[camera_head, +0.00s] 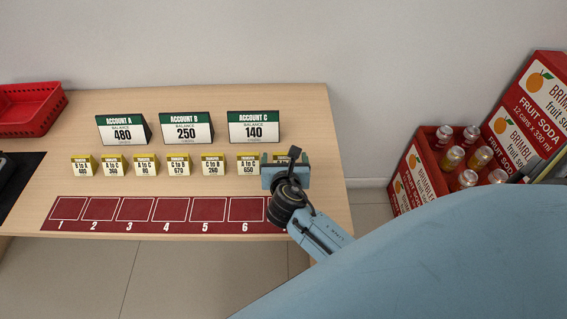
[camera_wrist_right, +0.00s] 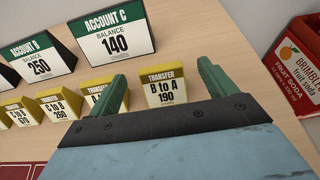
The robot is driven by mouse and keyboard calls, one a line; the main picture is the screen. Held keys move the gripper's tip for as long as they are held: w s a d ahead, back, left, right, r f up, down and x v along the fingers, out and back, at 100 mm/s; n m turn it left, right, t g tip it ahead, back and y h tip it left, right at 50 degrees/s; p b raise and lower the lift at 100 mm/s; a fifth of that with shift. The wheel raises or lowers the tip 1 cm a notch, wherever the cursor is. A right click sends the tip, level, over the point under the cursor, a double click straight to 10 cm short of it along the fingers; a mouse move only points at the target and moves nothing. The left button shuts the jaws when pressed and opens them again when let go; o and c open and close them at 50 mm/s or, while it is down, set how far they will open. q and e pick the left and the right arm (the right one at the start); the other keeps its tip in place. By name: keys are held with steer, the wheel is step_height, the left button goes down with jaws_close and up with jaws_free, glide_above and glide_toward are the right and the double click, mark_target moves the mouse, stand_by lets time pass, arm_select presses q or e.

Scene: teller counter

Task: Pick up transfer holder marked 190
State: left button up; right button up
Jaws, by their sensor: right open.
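The transfer holder marked 190 (camera_wrist_right: 165,90) is a small yellow and white stand reading "B to A" in the right wrist view. It stands upright on the wooden counter. In the head view my gripper mostly hides it. My right gripper (camera_head: 285,168) is over the right end of the holder row. In the right wrist view the right gripper (camera_wrist_right: 162,75) is open, and the holder shows between its two green fingers. No contact is visible, and I cannot tell how far the fingertips are from it. My left gripper is not in view.
Several similar holders (camera_head: 181,166) stand in a row to the left, one close beside the left finger. Account signs (camera_head: 185,128) stand behind. A red numbered mat (camera_head: 150,227) lies in front. A red basket (camera_head: 40,112) is far left; soda crates (camera_head: 412,182) stand beyond the counter's right edge.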

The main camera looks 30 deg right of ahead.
mark_target(284, 157)
steer(key=shift+w+d+f, duration=0.15)
steer(key=shift+w+d, duration=0.05)
steer(key=shift+w, duration=0.05)
steer(key=shift+w+d+f+b, duration=0.3)
steer(key=shift+w+f+b, duration=0.1)
steer(key=shift+w+f, duration=0.15)
steer(key=shift+w+d+f+b, duration=0.25)
steer(key=shift+w+f+b, duration=0.1)
steer(key=shift+w+f, duration=0.2)
steer(key=shift+x, duration=1)
steer(key=shift+w+b, duration=0.1)
steer(key=shift+b, duration=0.2)
steer(key=shift+c, duration=0.7)
steer(key=c, duration=0.7)
steer(key=shift+c, duration=1.2)
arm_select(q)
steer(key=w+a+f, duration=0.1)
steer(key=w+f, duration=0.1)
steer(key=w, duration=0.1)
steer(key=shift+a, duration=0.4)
